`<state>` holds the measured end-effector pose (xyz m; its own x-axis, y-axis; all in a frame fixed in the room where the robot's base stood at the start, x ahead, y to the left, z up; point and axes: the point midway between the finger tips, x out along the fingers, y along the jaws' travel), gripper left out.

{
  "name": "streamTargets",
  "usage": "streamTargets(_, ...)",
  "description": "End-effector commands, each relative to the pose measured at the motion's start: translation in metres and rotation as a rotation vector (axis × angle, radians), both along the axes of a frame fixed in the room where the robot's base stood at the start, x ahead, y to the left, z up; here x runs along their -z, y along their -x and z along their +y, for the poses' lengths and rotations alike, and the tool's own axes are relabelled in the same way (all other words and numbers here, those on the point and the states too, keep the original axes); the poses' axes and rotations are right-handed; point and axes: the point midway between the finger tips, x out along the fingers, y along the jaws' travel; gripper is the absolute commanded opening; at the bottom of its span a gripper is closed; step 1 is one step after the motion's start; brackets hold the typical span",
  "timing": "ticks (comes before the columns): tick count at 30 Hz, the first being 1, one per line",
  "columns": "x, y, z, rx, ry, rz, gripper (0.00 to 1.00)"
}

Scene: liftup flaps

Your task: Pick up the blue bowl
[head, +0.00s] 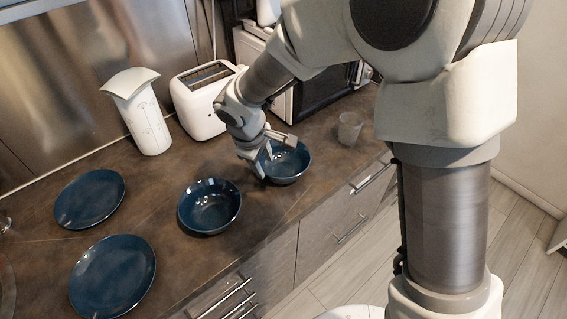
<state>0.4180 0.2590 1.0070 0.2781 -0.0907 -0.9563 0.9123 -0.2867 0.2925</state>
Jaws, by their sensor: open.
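Two blue bowls stand on the brown countertop. One blue bowl (289,163) is at the right, partly hidden behind my gripper. The other blue bowl (209,206) stands nearer the middle, apart from my gripper. My gripper (277,160) points down at the left part of the right bowl, with its fingers apart. One finger reaches over the bowl and the other shows at its left side. I cannot tell whether the fingers touch the rim. The bowl rests on the counter.
Two blue plates (90,199) (113,276) lie at the left of the counter (160,190). A white paper-towel-like holder (142,115), a white toaster (201,100) and a microwave (318,98) stand along the back. A small cup (349,129) is right of the right bowl.

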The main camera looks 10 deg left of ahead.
Motion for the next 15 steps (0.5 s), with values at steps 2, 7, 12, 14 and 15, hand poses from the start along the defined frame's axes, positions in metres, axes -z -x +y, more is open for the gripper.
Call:
streamTargets(2,0.014,-0.003,-0.001,-0.001,0.002,0.003,0.45)
streamTargets(7,0.027,-0.007,-0.003,0.000,0.000,0.000,0.45)
streamTargets(12,0.042,-0.011,-0.006,-0.001,0.002,0.003,0.45)
streamTargets(14,0.051,-0.014,-0.008,0.001,0.001,0.002,0.45)
streamTargets(15,0.057,-0.015,-0.010,-0.001,0.003,0.003,0.45)
